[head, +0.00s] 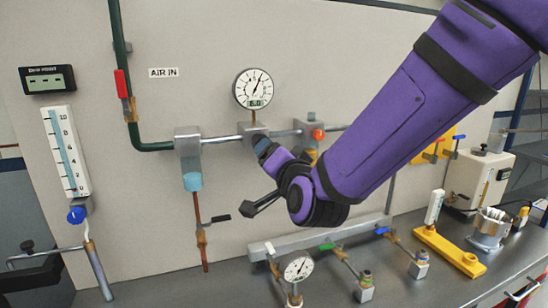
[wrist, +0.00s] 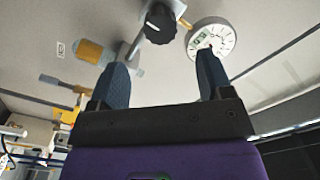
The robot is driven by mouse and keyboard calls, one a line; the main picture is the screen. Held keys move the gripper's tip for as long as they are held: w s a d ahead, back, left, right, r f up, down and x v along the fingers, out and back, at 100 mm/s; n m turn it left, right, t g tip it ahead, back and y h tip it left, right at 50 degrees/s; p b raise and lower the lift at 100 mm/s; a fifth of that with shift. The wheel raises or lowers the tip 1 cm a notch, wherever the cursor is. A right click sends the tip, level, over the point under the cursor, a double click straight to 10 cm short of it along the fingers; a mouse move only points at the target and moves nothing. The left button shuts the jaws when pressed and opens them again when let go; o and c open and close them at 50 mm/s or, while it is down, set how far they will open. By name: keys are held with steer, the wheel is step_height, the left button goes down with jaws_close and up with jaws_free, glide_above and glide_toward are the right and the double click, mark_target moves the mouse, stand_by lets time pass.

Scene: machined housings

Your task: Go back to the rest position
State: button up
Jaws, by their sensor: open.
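My gripper (head: 263,147) is in front of the pipe on the wall panel, just below the round pressure gauge (head: 254,89). In the wrist view my gripper (wrist: 160,70) has its two blue-grey fingers apart with nothing between them. A black knob (wrist: 160,23) lies beyond the fingertips, and a clear gap to it seems to show. The gauge (wrist: 218,40) is to the right of the knob. In the head view my purple arm reaches in from the upper right, and my gripper hides part of the fitting below the gauge.
A horizontal pipe joins a grey block (head: 188,149) and a block with an orange knob (head: 318,135). Below, the bench carries a manifold (head: 320,238) with valves and a second gauge (head: 298,267). A yellow stand (head: 450,252) is at right.

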steer(key=s+d+r+n+g+h, duration=0.1)
steer(key=s+d+n+g, duration=0.2)
steer(key=d, duration=0.4)
steer(key=s+d+r+n+g+h, duration=0.1)
steer(key=s+d+r+n+g, duration=0.15)
steer(key=s+d, duration=0.35)
steer(key=s+d+f+g+h, duration=0.1)
steer(key=s+d+g+h, duration=0.2)
steer(key=s+d, duration=1)
steer(key=s+g, duration=0.2)
steer(key=g, duration=0.1)
steer(key=shift+s+f+g, duration=0.35)
steer(key=shift+s+f, duration=0.05)
steer(key=shift+w+d+n, duration=0.1)
steer(key=shift+n, duration=0.15)
stand_by(2.4)
